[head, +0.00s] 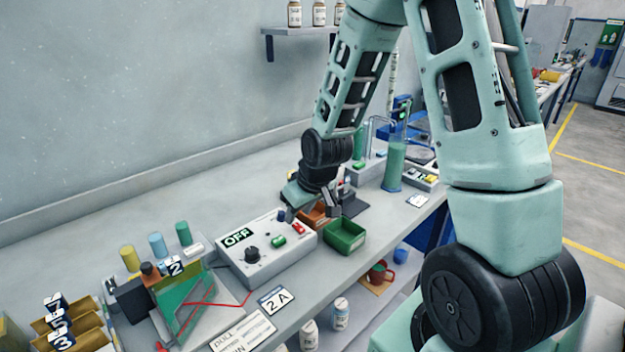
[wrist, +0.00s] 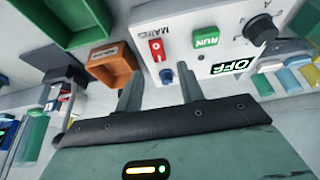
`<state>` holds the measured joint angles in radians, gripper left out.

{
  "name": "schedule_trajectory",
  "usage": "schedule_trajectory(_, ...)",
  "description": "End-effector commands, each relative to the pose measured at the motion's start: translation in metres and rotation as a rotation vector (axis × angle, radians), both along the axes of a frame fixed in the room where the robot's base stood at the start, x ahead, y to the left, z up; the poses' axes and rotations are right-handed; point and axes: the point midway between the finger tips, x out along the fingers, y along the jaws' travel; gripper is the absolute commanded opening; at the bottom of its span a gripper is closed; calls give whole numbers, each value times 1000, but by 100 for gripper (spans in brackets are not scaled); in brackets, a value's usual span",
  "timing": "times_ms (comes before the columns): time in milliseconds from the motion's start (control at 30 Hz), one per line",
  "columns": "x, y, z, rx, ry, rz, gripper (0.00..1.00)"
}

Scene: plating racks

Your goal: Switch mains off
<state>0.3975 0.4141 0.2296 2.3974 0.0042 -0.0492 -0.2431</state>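The grey control box (head: 267,262) stands on the bench with an OFF display (head: 237,237), a black knob (head: 252,254) and a green RUN button (head: 278,241). Its red switch (head: 298,228) is labelled MAINS and also shows in the wrist view (wrist: 156,48). A blue knob (wrist: 166,76) sits beside the switch. My gripper (head: 309,211) is over the back right end of the box. In the wrist view my gripper (wrist: 160,70) is open, with the blue knob seen between its fingers and the red switch beyond the tips. I cannot tell whether the fingers touch anything.
An orange bin (wrist: 113,62) and a green bin (head: 344,235) stand right beside the box. Left of it are a tilted green panel (head: 190,300) and several coloured cylinders. A green column (head: 393,165) stands behind the bins.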

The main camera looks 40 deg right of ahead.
Motion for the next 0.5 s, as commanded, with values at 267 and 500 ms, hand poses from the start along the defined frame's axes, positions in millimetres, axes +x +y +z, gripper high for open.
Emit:
schedule_trajectory(267, -23, -3, 56, -2, -4, -4, 38)
schedule_trajectory(500, -38, -3, 96, -1, -1, -6, 38)
